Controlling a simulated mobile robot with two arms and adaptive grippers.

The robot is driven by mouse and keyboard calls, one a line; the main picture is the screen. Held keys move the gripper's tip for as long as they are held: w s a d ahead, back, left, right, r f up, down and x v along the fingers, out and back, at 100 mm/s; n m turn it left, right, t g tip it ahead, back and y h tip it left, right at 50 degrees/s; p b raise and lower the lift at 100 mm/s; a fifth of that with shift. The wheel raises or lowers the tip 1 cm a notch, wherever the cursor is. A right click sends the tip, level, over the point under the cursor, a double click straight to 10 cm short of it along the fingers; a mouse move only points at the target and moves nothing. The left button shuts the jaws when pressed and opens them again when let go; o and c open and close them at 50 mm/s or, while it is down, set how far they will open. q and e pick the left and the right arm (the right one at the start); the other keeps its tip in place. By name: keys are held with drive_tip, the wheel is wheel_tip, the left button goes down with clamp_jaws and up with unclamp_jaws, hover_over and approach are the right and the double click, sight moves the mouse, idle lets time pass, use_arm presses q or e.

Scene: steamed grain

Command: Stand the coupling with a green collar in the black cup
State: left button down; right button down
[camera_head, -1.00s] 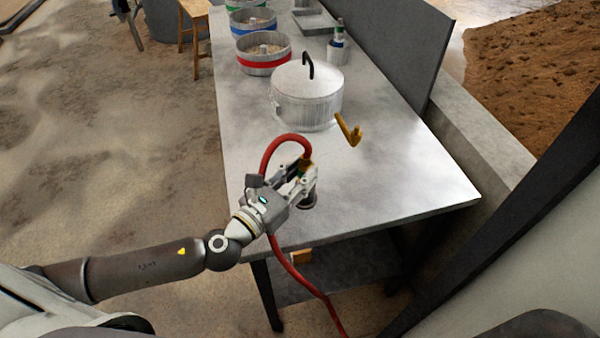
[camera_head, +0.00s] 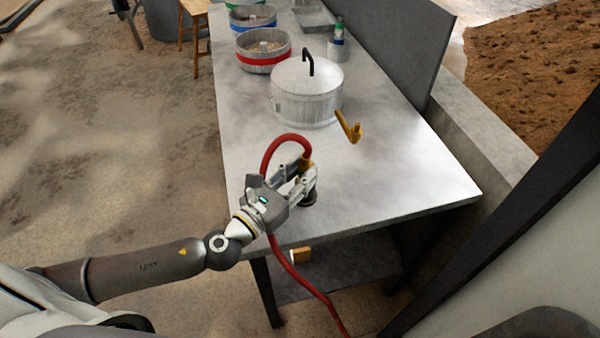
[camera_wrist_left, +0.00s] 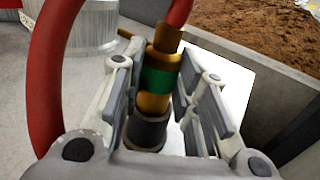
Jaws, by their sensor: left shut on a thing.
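The brass coupling with a green collar (camera_wrist_left: 158,80) is on the end of a red hose and stands roughly upright between the fingers of my left gripper (camera_wrist_left: 165,98). In the head view the left gripper (camera_head: 298,180) is low over the near end of the table, shut on the coupling (camera_head: 304,165). The black cup (camera_wrist_left: 147,132) is right below the coupling in the wrist view, and the coupling's lower end meets its mouth; how deep it sits is hard to tell. The cup (camera_head: 309,198) is partly hidden by the gripper in the head view. My right gripper is out of view.
The red hose (camera_head: 284,138) loops above the gripper and hangs off the table's near edge. Banded pans (camera_head: 263,58) line the back. The right of the table (camera_head: 420,180) is clear.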

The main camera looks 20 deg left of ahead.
use_arm(q)
drive_tip(key=shift+f+b, duration=0.8)
drive_tip(key=shift+f, duration=0.15)
idle(0.4)
